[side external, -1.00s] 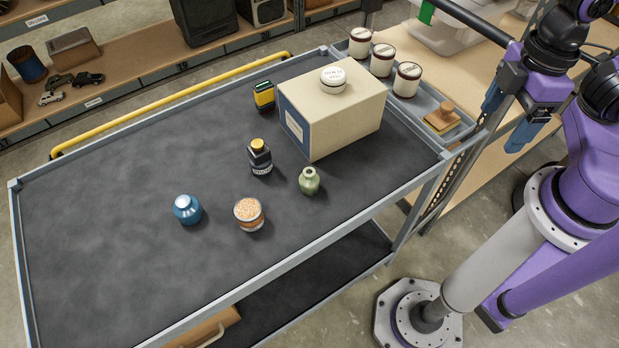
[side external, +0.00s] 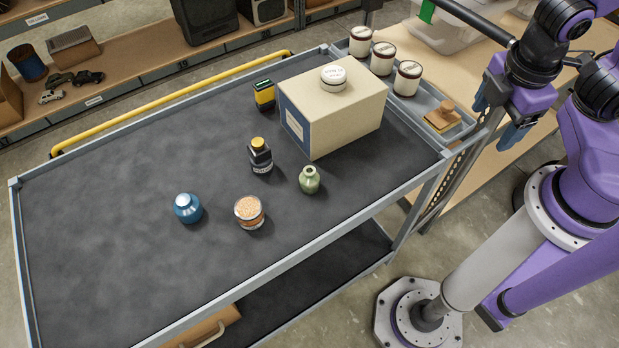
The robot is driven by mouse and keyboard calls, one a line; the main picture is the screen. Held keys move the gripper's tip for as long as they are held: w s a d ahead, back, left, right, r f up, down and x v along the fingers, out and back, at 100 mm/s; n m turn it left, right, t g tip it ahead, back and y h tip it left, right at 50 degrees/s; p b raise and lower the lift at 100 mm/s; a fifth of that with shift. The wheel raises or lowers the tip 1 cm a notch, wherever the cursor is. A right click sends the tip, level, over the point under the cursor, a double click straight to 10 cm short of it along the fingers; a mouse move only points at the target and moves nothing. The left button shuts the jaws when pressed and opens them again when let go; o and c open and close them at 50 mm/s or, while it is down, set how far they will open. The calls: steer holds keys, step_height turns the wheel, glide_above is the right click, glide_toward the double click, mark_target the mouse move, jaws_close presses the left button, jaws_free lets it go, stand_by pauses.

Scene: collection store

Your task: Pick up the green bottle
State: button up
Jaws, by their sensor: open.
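The green bottle (side external: 309,181) is small, pale green and round-bodied with a short neck. It stands upright on the dark top of the cart (side external: 110,190), near the front edge and just in front of the cream box. My gripper (side external: 497,122) is at the upper right, with blue fingers spread apart and nothing seen between them. It is well to the right of the bottle, beyond the cart's right end. Nothing hides the bottle.
A cream box (side external: 345,115) with a white-lidded jar on top stands behind the bottle. A dark ink bottle (side external: 260,156), a jar of orange bits (side external: 249,212) and a blue bottle (side external: 188,208) stand to the left. A side tray (side external: 460,132) holds several things. The cart's left is clear.

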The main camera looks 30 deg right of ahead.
steer(key=w+a+f+n+t+h, duration=0.1)
steer(key=w+f+n+t+h, duration=0.2)
steer(key=w+n+t+h, duration=0.15)
steer(key=n+t+y, duration=0.8)
steer(key=n+y, duration=0.3)
steer(key=n, duration=1)
glide_toward(314, 179)
steer(key=shift+g+h, duration=0.25)
steer(key=x, duration=1.3)
steer(key=shift+w+a+r, duration=0.1)
steer(key=shift+a+r, duration=0.05)
steer(key=shift+r, duration=0.15)
steer(key=c, duration=1.1)
